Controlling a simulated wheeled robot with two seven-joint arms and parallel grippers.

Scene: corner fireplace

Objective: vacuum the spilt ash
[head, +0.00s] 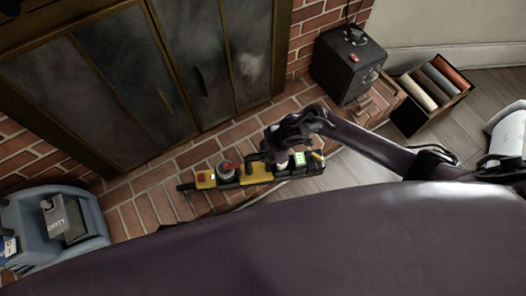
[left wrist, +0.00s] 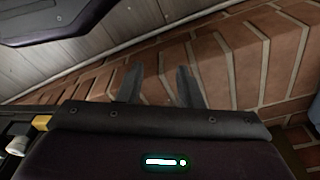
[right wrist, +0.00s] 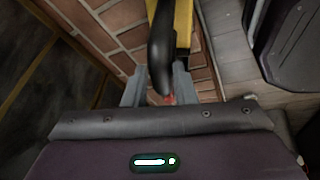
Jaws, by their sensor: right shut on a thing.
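A yellow and black handheld vacuum (head: 232,178) lies along the brick hearth in the head view. My right gripper (head: 275,155) is at its black handle. In the right wrist view my right gripper (right wrist: 157,90) has its fingers on either side of the black handle (right wrist: 160,55) and is shut on it, with part of the yellow body beyond. My left gripper (left wrist: 158,82) shows only in the left wrist view, its fingers apart with nothing between them, above the brick hearth edge. I cannot make out any spilt ash on the hearth or floor.
Fireplace doors (head: 205,65) with dark glass stand behind the hearth (head: 130,215). A blue machine marked DIRTY (head: 85,225) stands at left. A black box with a red switch (head: 345,65) and a crate of rolls (head: 408,117) stand at right. Wooden floor (head: 487,95) shows beyond.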

